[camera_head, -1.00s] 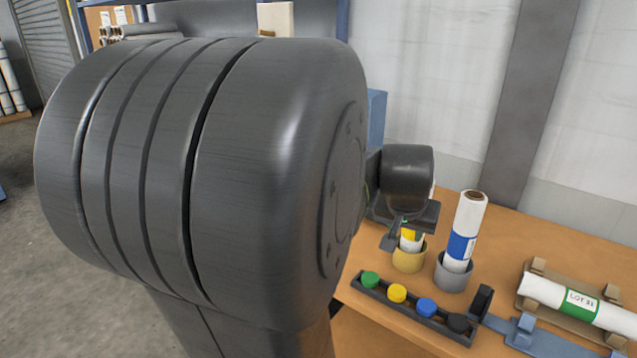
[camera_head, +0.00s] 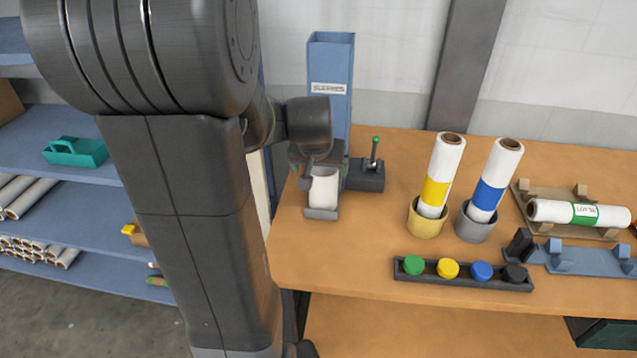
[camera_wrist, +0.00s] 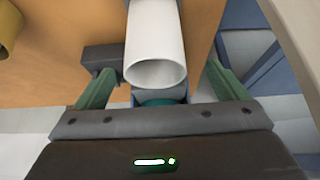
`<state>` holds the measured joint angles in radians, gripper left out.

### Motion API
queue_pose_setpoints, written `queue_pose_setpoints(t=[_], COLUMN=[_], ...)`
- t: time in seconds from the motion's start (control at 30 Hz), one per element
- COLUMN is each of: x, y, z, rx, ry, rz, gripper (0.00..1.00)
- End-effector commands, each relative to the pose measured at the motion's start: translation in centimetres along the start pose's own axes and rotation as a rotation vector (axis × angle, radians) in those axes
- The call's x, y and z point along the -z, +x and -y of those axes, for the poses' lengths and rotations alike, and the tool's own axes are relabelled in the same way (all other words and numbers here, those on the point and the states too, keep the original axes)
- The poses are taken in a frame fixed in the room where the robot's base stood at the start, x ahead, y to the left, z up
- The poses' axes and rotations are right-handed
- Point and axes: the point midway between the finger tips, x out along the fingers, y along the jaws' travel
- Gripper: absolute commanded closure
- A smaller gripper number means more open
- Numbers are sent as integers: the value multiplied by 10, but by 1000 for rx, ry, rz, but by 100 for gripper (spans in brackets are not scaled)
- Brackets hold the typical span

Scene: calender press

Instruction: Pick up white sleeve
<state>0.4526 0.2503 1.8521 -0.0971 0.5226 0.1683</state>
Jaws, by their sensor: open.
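The white sleeve (camera_head: 324,188) is a short, plain white tube at the foot of the blue sleeve dispenser (camera_head: 331,70), at the left end of the table. My gripper (camera_head: 318,172) is right at the sleeve, partly hidden by my own wrist. In the wrist view the sleeve (camera_wrist: 157,42) lies between the two green fingers of my gripper (camera_wrist: 160,72), its open end facing the camera. The fingers stand apart with a gap on each side of the sleeve, so the gripper is open and empty.
A dark box with a green-tipped lever (camera_head: 367,175) stands just right of the sleeve. Farther right are a yellow-banded roll (camera_head: 438,180), a blue-banded roll (camera_head: 494,185), a button strip (camera_head: 463,273) and a green-labelled roll (camera_head: 565,212). Blue shelving (camera_head: 95,190) is at left.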

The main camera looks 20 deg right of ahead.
Motion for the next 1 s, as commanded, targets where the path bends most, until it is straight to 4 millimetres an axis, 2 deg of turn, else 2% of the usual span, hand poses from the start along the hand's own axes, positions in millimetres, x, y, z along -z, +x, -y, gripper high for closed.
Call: queue_pose_setpoints(t=[0.17, 0.53, 0.87, 1.0], x=[2, 8, 8, 8], y=[8, 48, 54, 54], z=[-1, -5, -5, -5], rx=[0, 0, 0, 0], ry=[1, 1, 1, 1], rz=[2, 1, 0, 0], gripper=[7, 7, 7, 31])
